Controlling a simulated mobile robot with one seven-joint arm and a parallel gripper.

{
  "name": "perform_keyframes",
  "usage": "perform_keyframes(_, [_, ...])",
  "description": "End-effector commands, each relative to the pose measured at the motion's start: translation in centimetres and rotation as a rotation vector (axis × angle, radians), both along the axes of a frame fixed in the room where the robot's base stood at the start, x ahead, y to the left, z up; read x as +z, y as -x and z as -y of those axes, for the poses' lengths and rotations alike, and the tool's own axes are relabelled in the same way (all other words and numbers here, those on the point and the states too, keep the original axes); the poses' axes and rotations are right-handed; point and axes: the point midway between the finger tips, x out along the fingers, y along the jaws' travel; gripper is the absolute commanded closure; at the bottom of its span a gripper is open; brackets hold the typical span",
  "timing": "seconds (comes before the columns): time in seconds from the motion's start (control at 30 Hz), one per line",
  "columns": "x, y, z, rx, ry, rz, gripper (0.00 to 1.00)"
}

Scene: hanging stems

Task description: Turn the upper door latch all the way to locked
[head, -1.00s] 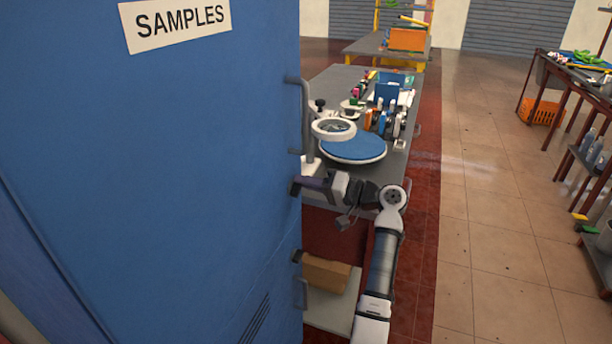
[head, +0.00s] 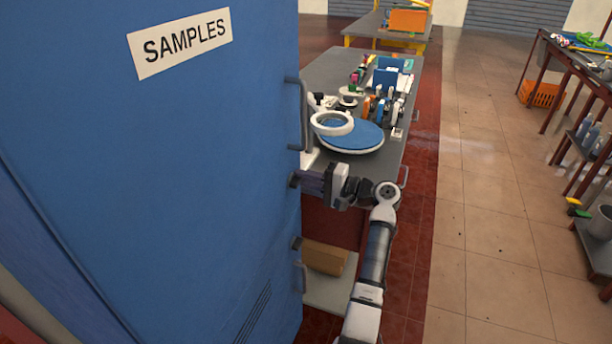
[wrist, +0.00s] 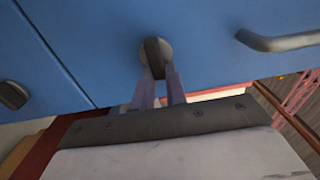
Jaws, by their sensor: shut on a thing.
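The blue door (head: 150,150) with a SAMPLES sign fills the left of the head view. The upper door latch (head: 293,179) is a small dark knob near the door's right edge. In the wrist view the upper latch (wrist: 156,50) has a round base and a raised dark bar, roughly upright in the picture and slightly tilted. My gripper (head: 305,182) reaches it from the right. In the wrist view my gripper (wrist: 160,82) has its two purple fingers shut on the bar, one each side. The fingertips partly hide the bar's near end.
A lower latch (head: 296,243) sits below on the door; it shows at left in the wrist view (wrist: 12,95). A bar handle (head: 303,115) stands out above the upper latch. A bench (head: 345,75) with tools is behind my arm.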

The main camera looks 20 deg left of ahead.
Motion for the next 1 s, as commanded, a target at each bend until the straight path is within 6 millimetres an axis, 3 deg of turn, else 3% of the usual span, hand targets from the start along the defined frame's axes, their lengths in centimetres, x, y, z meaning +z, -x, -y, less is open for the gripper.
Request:
perform_keyframes(0.37, [-0.1,0.0,0.0,0.001,0.000,-0.009,1.00])
perform_keyframes(0.4, [-0.1,0.0,-0.1,0.001,0.000,-0.008,0.85])
perform_keyframes(0.57, [-0.1,0.0,0.0,0.001,0.000,-0.008,0.65])
perform_keyframes(0.87, [-0.1,0.0,0.1,0.000,0.000,-0.006,0.65])
perform_keyframes(1.0, [-0.3,0.0,1.4,-0.001,-0.001,-0.006,0.65])
